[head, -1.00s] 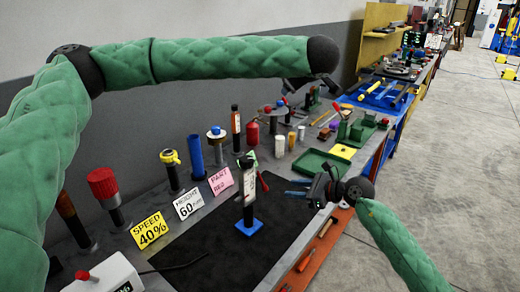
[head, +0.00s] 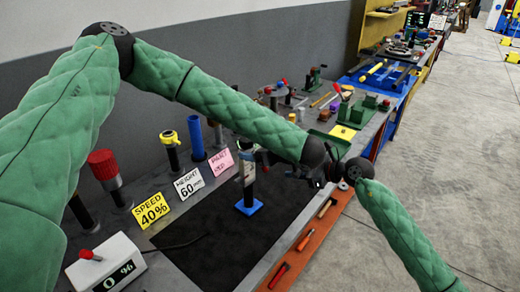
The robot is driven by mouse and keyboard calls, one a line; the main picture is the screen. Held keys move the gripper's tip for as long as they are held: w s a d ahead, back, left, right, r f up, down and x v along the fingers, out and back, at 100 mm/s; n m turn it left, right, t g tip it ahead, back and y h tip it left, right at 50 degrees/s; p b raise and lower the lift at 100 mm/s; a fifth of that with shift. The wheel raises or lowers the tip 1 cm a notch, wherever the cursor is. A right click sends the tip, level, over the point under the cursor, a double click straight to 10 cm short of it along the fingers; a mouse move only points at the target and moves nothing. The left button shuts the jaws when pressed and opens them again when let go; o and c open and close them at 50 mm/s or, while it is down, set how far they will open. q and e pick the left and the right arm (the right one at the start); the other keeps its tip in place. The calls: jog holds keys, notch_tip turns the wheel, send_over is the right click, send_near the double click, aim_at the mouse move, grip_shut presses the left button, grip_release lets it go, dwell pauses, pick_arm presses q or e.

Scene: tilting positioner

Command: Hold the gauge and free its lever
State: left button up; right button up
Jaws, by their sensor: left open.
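The gauge stands upright on its square blue base (head: 249,207) on the dark mat. Its dark column (head: 248,190) rises to a pale plate (head: 246,168) near the top. The lever cannot be made out; the gauge's upper right is crowded by dark gripper parts. My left gripper (head: 272,159) is open, just right of the gauge's top; contact cannot be told. My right gripper (head: 322,177) is right of the gauge, apart from it and close to my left wrist. Its fingers are dark and overlapped, so their opening cannot be told.
Yellow (head: 152,210), white (head: 188,183) and pink (head: 221,162) cards stand left of the gauge. A box with a percent display (head: 106,268) is at front left. The dark mat (head: 225,240) is clear in front. Tools lie on the orange front strip (head: 308,240).

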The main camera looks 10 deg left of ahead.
aim_at(243, 149)
pick_arm(q)
jog(key=x, duration=0.6)
jog(key=shift+w+a+f, duration=0.15)
